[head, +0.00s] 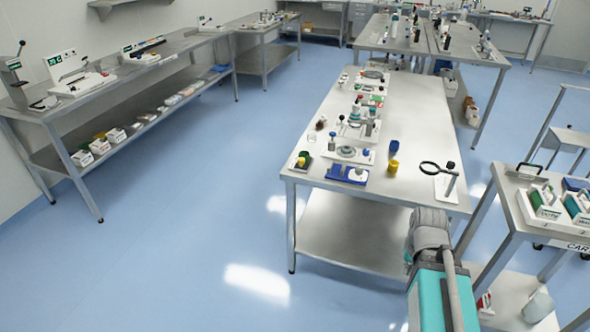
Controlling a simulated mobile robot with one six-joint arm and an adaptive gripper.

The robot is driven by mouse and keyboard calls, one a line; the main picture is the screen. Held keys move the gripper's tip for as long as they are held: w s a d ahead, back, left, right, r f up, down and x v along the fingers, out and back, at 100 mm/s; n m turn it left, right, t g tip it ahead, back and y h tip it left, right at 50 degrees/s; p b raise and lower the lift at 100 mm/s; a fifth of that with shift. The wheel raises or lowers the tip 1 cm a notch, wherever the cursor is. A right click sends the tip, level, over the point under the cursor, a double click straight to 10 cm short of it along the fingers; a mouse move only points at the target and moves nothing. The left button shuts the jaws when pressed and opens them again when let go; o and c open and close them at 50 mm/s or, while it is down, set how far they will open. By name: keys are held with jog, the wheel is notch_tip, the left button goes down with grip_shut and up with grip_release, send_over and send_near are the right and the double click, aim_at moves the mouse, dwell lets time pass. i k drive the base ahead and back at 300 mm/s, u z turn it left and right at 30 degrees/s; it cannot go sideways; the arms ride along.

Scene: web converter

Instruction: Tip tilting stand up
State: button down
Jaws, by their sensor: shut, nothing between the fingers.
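I cannot surely tell which item is the tilting stand. On the near end of the steel table (405,130) lies a low blue fixture (347,175). Beside it stand a small green and yellow device (302,161) and a white plate with a round grey disc (347,152). At the table's right edge, a dark ring (430,168) reaches out from a white-based post (449,180). My arm shows at the lower right, below the table's near edge. Its gripper is not visible.
A yellow cup (393,166) and a blue cup (394,145) stand mid-table. Several small fixtures line the table's left side. A cart (510,200) with labelled boxes stands close on the right. A long bench (110,85) runs along the left wall. The blue floor between is clear.

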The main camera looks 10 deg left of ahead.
aim_at(303, 159)
jog(key=z, duration=0.1)
jog(key=i, duration=1)
jog(key=u, duration=0.1)
